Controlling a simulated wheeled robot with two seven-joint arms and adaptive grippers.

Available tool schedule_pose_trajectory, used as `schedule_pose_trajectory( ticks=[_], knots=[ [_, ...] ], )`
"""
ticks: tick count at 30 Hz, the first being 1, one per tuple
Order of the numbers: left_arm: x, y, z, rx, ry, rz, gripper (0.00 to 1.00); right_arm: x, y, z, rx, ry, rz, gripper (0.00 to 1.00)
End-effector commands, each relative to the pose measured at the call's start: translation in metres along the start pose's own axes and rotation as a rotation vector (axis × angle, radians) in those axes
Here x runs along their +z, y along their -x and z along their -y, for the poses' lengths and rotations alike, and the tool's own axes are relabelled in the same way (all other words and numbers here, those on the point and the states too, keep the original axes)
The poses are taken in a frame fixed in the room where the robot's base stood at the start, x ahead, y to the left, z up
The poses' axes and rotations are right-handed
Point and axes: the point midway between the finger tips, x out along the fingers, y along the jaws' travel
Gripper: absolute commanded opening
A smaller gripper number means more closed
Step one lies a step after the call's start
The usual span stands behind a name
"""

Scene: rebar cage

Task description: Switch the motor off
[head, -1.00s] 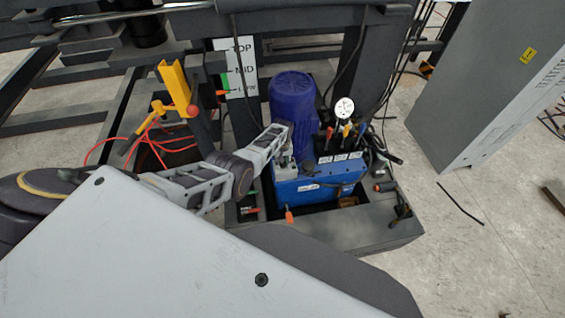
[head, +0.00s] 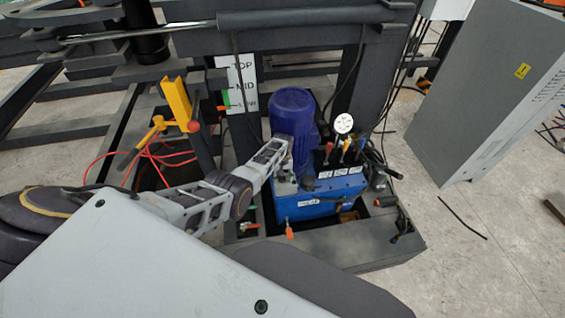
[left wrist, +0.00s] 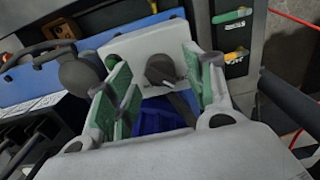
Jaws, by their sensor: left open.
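The motor (head: 293,112) is a dark blue upright cylinder on a blue hydraulic unit (head: 325,200); part of its blue body shows between the fingers in the left wrist view (left wrist: 158,116). A dark rotary knob (left wrist: 162,69) sits on a pale grey switch box (left wrist: 140,48). My left gripper (left wrist: 155,72) is open, with green-padded fingers to either side of the knob in that picture. Whether they touch it I cannot tell. In the head view, my left gripper (head: 280,158) is beside the motor's left side, above the box. My right gripper is not in view.
A pressure gauge (head: 343,123) and several coloured-handle levers stand right of the motor. A yellow lever bracket (head: 176,102) and orange cable are to the left. A grey cabinet (head: 480,100) stands at right, with open floor before it. Dark frame beams rise behind.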

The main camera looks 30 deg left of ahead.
Motion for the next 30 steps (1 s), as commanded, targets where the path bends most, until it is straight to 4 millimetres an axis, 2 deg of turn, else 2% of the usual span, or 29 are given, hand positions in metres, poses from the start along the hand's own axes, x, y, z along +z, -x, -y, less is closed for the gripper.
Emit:
schedule_pose_trajectory(
  ticks=[17,30],
  knots=[
    [0.0,0.031,0.0,0.001,0.0,-0.001,0.53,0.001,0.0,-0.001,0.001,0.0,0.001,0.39],
    [0.0,0.064,0.0,0.001,0.0,-0.001,0.53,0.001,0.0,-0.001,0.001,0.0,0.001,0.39]
  ],
)
